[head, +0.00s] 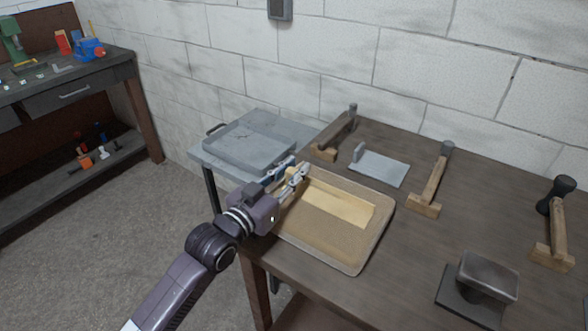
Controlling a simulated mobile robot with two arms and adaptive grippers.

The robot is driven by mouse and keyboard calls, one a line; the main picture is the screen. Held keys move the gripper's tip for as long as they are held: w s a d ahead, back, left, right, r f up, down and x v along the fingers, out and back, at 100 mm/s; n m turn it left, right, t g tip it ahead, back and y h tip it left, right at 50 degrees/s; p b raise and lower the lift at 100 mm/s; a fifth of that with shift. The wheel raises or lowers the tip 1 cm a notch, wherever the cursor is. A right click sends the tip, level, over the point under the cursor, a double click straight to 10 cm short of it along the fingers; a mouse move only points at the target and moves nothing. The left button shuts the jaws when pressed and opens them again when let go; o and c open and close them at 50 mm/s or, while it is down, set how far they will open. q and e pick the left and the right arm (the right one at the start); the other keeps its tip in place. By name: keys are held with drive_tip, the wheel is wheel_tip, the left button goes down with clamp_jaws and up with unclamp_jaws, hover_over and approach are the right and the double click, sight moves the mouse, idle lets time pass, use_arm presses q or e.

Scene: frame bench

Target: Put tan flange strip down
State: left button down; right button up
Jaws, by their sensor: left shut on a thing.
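The tan flange strip (338,204) is a long, flat, pale yellow-tan piece, over a shallow tan tray (383,229) on the brown table. My left gripper (296,176) is at the strip's left end, by the tray's back left corner, and is shut on the strip. The strip runs from the gripper to the right. I cannot tell whether it touches the tray floor. The fingers partly hide the strip's held end. My right gripper is not in the head view.
Wooden clamp-like stands (431,182) and a grey plate with an upright tab (380,167) stand behind the tray. A dark metal block on a base (487,277) is at front right. A grey tray (250,145) sits on a side table at left. Bare tabletop lies right of the tan tray.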

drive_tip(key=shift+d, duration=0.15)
use_arm(q)
drive_tip(key=c, duration=2.1)
unclamp_jaws()
drive_tip(key=shift+f, duration=0.1)
drive_tip(key=o, duration=0.4)
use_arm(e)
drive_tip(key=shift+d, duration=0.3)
use_arm(q)
drive_tip(key=shift+s+a, duration=0.1)
drive_tip(key=shift+s, duration=0.05)
drive_tip(key=v, duration=0.5)
drive_tip(key=b+v, duration=0.1)
drive_tip(key=v, duration=0.5)
drive_tip(key=shift+s+a+r, duration=0.15)
drive_tip(key=shift+s+r, duration=0.05)
drive_tip(key=shift+s, duration=0.05)
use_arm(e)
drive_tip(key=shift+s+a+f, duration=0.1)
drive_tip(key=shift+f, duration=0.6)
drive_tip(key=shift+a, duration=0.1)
